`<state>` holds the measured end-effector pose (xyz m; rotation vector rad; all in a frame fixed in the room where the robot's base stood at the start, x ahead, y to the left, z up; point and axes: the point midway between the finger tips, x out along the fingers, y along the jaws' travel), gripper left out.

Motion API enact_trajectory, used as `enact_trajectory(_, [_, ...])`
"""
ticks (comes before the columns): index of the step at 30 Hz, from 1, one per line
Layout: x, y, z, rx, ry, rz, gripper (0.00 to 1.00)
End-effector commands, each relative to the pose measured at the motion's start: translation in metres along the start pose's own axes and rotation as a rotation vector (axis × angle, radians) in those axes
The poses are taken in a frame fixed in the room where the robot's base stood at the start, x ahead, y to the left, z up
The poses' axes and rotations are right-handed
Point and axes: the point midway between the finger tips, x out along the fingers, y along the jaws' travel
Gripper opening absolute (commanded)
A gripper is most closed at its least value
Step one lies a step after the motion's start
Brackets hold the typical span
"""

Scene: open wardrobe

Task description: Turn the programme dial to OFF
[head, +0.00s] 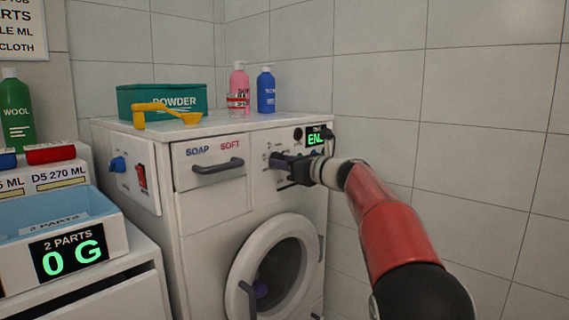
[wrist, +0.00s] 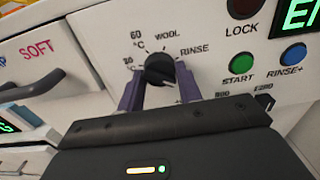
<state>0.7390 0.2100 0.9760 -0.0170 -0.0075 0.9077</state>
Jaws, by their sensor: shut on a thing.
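The programme dial (wrist: 160,68) is a dark round knob on the white washing machine's front panel, seen in the wrist view. Marks around it read 60, °C, WOOL and RINSE; I see no OFF mark, and the lower part of the scale is hidden by my gripper. My gripper (wrist: 158,80) has its two purple fingers on either side of the dial, shut on it. In the head view my gripper (head: 281,161) is at the panel and hides the dial. Where the dial points is hard to tell.
A lit green display (head: 315,139) starts with "EN". The LOCK lamp (wrist: 243,8), green START button (wrist: 241,59) and blue RINSE+ button (wrist: 292,54) are close to the right. The drawer handle (head: 218,166) sticks out left; the round door (head: 237,265) is below.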

Motion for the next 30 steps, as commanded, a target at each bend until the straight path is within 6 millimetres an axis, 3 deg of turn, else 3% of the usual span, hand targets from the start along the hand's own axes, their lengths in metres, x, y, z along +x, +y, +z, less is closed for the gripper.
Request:
enact_trajectory(11, [-0.0005, -0.0006, -0.0011, -0.208, -0.002, 0.001, 0.12])
enact_trajectory(30, [-0.0003, -0.0014, -0.0015, -0.815, -0.002, 0.001, 0.12])
